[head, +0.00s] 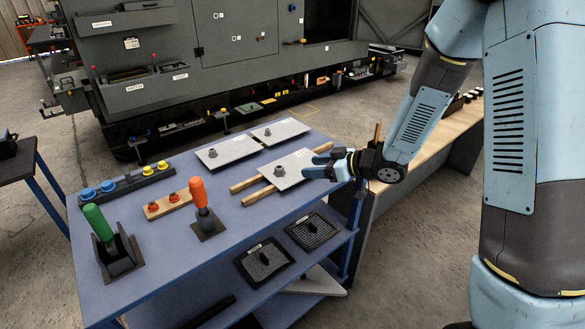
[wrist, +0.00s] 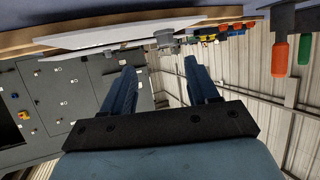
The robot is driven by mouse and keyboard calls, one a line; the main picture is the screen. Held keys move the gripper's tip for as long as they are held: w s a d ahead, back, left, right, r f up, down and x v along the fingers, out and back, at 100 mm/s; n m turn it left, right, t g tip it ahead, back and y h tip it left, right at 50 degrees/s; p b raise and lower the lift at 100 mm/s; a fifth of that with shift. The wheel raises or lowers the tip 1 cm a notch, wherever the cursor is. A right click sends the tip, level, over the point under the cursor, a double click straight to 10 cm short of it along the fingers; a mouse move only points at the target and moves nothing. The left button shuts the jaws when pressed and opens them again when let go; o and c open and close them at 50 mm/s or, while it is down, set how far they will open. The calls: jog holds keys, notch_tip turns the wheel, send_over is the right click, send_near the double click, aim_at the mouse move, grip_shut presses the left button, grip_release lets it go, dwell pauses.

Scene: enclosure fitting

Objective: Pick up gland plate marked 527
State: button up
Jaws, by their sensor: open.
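A light grey gland plate (head: 291,172) with a grey gland fitting lies across two wooden strips on the blue table. A small dark mark shows near its far right corner, too small to read surely. My gripper (head: 318,166) is open beside the plate's right edge, its fingers pointing left and overlapping the edge in the picture. In the wrist view my gripper (wrist: 159,64) has nothing between its fingers. The plate (wrist: 105,37) shows almost edge-on beyond the fingertips, with its fitting (wrist: 165,38). I cannot tell whether the fingers touch it.
Two similar plates, one (head: 225,153) at the left and one (head: 284,131) at the back, lie close by. An orange-handled tool (head: 200,195), a green-handled tool (head: 97,222) and button blocks stand on the left. The table's front middle is clear. A grey cabinet (head: 235,40) stands behind.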

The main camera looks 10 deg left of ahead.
aim_at(283, 168)
jog(key=x, duration=0.5)
jog(key=shift+a+f, duration=0.15)
jog(key=shift+a, duration=0.05)
jog(key=shift+s+x, duration=0.15)
jog(key=shift+x, duration=1.15)
jog(key=shift+s+x, duration=0.1)
jog(key=shift+x, duration=1.25)
jog(key=shift+a, duration=0.15)
jog(key=shift+r, duration=0.2)
grip_shut()
